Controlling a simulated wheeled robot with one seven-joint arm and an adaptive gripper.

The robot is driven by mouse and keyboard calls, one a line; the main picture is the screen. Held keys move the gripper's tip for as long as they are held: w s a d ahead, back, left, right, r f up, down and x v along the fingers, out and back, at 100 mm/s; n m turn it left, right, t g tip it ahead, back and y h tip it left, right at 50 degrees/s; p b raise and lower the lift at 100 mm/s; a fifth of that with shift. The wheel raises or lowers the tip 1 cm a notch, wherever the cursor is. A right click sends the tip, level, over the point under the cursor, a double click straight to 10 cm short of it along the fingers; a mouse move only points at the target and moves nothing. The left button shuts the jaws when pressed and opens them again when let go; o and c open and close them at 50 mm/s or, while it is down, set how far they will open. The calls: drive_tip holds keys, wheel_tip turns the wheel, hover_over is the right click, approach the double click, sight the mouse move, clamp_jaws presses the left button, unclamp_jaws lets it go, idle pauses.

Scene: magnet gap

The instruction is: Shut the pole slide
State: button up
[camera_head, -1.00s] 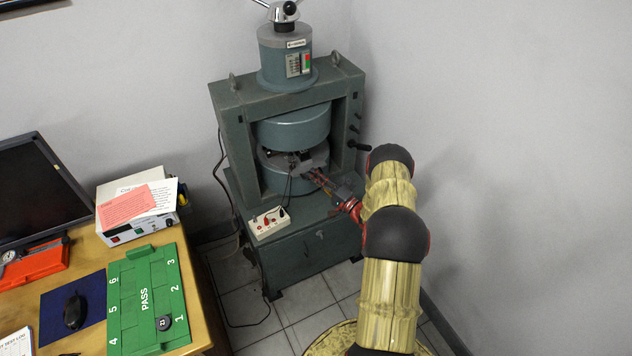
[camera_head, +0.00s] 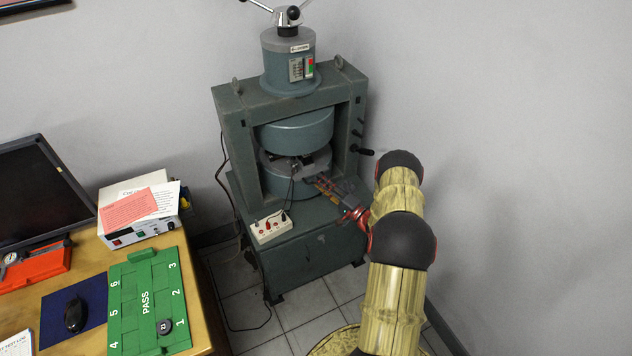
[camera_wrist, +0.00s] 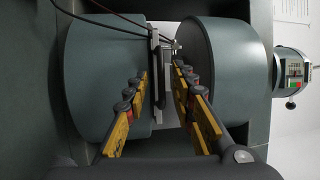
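The blue-grey magnet press (camera_head: 235,135) stands by the corner, with an upper pole (camera_head: 295,132) and a lower pole (camera_head: 285,183). A small grey plate with dark parts, apparently the pole slide (camera_head: 309,172), sits in the gap between them. In the wrist view the two poles appear on the left and right, with an upright thin grey piece (camera_wrist: 154,60) between them. My gripper (camera_head: 319,181) is at the front right of the gap. Its yellow fingers (camera_wrist: 160,76) are apart, one on each side of the gap. I cannot tell whether they touch the slide.
A white switch box (camera_head: 271,229) with leads running up to the gap sits on the press base. A side crank (camera_head: 363,151) juts out at right. The desk at left holds a green board (camera_head: 150,300), a mouse (camera_head: 75,313) and a power supply (camera_head: 140,232).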

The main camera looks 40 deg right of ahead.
drive_tip(key=v, duration=0.9)
drive_tip(key=shift+s, duration=0.2)
drive_tip(key=shift+d, duration=0.1)
drive_tip(key=shift+f, duration=0.1)
